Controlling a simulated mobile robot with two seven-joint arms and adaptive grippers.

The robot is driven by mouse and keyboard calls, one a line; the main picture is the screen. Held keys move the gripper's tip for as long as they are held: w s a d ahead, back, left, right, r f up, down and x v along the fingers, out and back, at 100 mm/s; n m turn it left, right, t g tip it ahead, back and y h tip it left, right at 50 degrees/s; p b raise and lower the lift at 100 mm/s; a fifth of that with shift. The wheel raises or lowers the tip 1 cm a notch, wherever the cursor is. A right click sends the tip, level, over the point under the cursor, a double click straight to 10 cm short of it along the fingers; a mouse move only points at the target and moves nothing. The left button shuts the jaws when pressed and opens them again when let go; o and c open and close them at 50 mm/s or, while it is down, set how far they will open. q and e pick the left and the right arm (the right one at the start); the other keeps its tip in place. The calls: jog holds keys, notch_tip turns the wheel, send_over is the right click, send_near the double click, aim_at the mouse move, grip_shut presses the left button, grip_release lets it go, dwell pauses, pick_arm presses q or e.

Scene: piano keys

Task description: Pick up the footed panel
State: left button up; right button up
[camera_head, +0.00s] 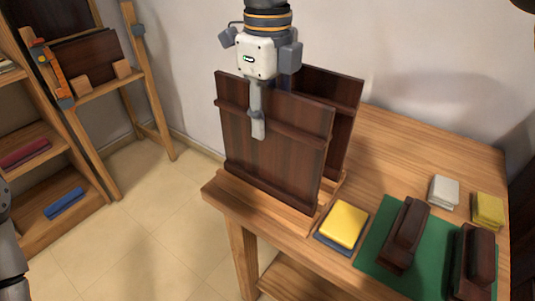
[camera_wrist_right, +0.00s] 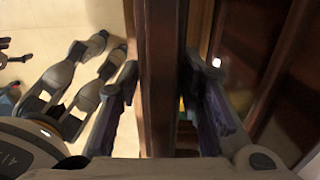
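Two dark brown wooden panels with ledges stand upright, one behind the other, on the table's left part. The front panel (camera_head: 270,150) sits in a light wooden holder; the rear panel (camera_head: 343,110) is partly hidden behind it. My right gripper (camera_head: 258,125) points down over the front panel's top edge, one finger in front of its face, the other hidden. In the right wrist view, the front panel (camera_wrist_right: 160,75) runs between the two open fingers, with gaps showing on both sides. Only part of my left arm shows at the left edge, not its gripper.
On the table's right are a yellow-topped stack (camera_head: 343,223), a green mat (camera_head: 370,263) with two dark brown blocks, a white block (camera_head: 443,191) and a yellow block (camera_head: 487,210). A wooden rack (camera_head: 155,100) with another dark panel (camera_head: 88,58) stands far left.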

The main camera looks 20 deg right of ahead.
aim_at(268, 150)
notch_tip(268, 150, down, 2)
jog(key=shift+f, duration=0.2)
grip_shut()
jog(key=shift+r, duration=0.15)
